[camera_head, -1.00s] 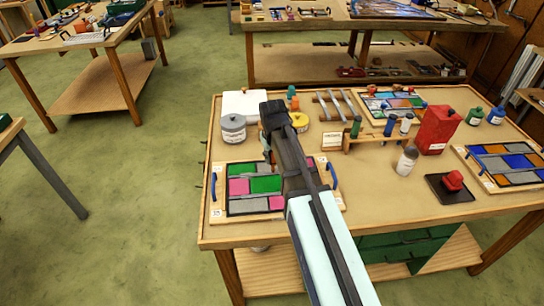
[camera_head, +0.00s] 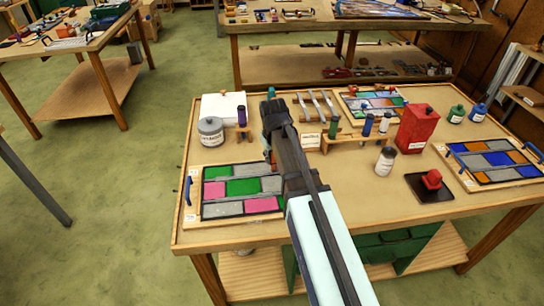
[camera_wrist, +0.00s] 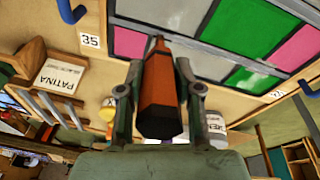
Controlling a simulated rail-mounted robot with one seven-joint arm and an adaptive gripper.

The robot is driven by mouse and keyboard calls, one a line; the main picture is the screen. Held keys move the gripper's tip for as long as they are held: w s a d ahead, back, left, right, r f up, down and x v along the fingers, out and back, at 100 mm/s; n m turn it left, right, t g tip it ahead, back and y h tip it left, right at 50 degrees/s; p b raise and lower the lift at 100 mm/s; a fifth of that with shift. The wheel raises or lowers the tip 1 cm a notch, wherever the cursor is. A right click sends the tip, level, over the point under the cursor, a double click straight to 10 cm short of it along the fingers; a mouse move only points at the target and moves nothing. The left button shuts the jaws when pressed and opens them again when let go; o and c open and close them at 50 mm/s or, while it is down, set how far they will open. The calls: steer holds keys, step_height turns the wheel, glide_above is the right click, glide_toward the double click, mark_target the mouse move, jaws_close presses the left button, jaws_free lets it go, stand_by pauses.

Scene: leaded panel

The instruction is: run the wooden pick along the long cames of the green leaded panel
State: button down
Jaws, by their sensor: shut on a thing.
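The green leaded panel (camera_head: 240,190) lies flat on a wooden board at the table's front left, with green, pink and grey panes. It fills the upper right of the wrist view (camera_wrist: 240,78). My gripper (camera_wrist: 160,75) is shut on the wooden pick (camera_wrist: 159,95), an orange-brown faceted stick. The pick's narrow tip points at the panel and overlaps the grey came lines near the end by the "35" label. I cannot tell whether it touches. In the head view my arm covers the panel's right end and hides most of the pick.
A grey jar (camera_head: 210,131) and a purple bottle (camera_head: 242,116) stand behind the panel. A small rack of bottles (camera_head: 350,138), a red can (camera_head: 417,130) and a white-labelled bottle (camera_head: 385,160) stand to the right. Blue handles (camera_head: 188,190) rise at the board's ends.

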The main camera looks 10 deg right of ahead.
steer(key=shift+d, duration=0.4)
step_height(320, 180, up, 3)
steer(key=shift+f+p, duration=0.15)
steer(key=shift+p, duration=0.6)
steer(key=shift+a+r, duration=0.1)
steer(key=shift+r, duration=0.25)
steer(key=shift+r+p, duration=1.8)
steer(key=shift+r, duration=0.55)
